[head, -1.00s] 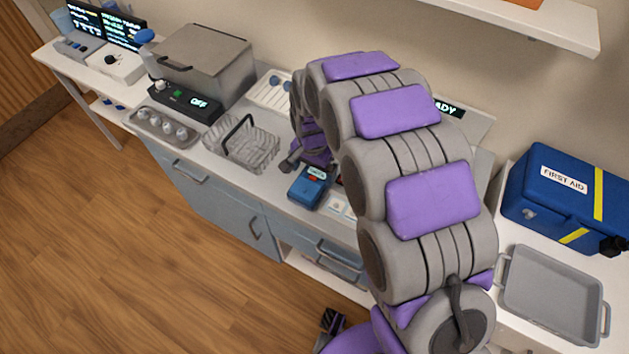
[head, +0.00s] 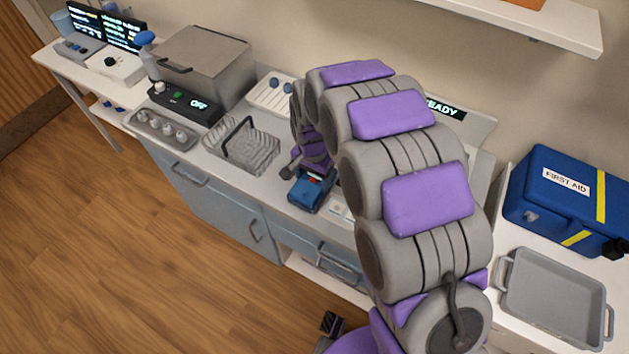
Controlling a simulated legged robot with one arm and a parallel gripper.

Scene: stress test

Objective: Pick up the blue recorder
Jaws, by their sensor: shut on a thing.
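The blue recorder (head: 306,196) is a small blue box with a dark top, at the front edge of the counter in the middle of the head view. My gripper (head: 308,179) is at the end of my curled arm, over the back of the recorder. It is shut on the recorder and covers part of its top. The far finger is hidden behind the arm and the recorder. I cannot tell whether the recorder is clear of the counter.
A wire basket (head: 243,146) stands left of the recorder, with a grey bath unit (head: 203,62) behind it. A first aid case (head: 563,192) and a grey tray (head: 556,302) are at the right. White cards (head: 341,212) lie right of the recorder.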

